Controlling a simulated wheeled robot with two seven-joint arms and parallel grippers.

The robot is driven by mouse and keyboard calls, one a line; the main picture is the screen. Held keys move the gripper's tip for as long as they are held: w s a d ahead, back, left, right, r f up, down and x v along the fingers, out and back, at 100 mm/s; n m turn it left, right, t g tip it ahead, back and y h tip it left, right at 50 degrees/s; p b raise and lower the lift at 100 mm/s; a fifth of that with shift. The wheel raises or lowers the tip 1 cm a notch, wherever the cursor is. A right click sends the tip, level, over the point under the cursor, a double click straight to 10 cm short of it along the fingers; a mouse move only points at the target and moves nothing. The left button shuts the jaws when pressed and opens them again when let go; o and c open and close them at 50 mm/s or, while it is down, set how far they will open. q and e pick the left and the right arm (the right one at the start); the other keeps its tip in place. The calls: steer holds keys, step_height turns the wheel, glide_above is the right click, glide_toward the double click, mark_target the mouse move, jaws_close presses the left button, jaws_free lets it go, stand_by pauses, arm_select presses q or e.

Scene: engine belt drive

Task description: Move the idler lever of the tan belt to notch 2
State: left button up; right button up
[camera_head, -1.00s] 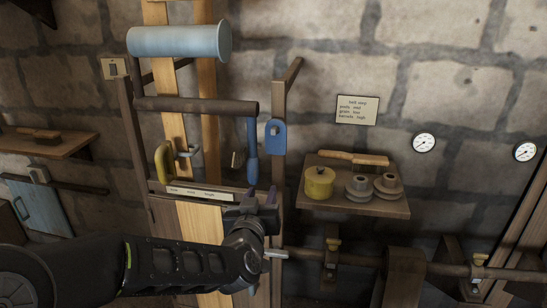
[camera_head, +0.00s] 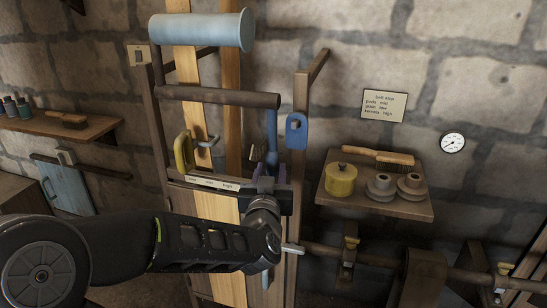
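The tan belt (camera_head: 218,206) is a pale strip running down behind the frame from the light blue drum (camera_head: 202,30). A blue lever (camera_head: 272,128) hangs from the right end of the dark crossbar (camera_head: 217,96). A yellow handle (camera_head: 183,152) stands left of it, by the belt. A small label strip (camera_head: 212,182) runs along the rail below; its words are too small to read. My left gripper (camera_head: 270,172) is at the blue lever's lower end, which it partly hides. I cannot tell whether its fingers grip the lever. My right gripper is out of view.
A blue plate with a hole (camera_head: 297,131) is on the right post, close to my gripper.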

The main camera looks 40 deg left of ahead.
arm_select(q)
steer(key=x, duration=0.7)
steer(key=shift+c, duration=0.2)
jaws_close()
stand_by(1.2)
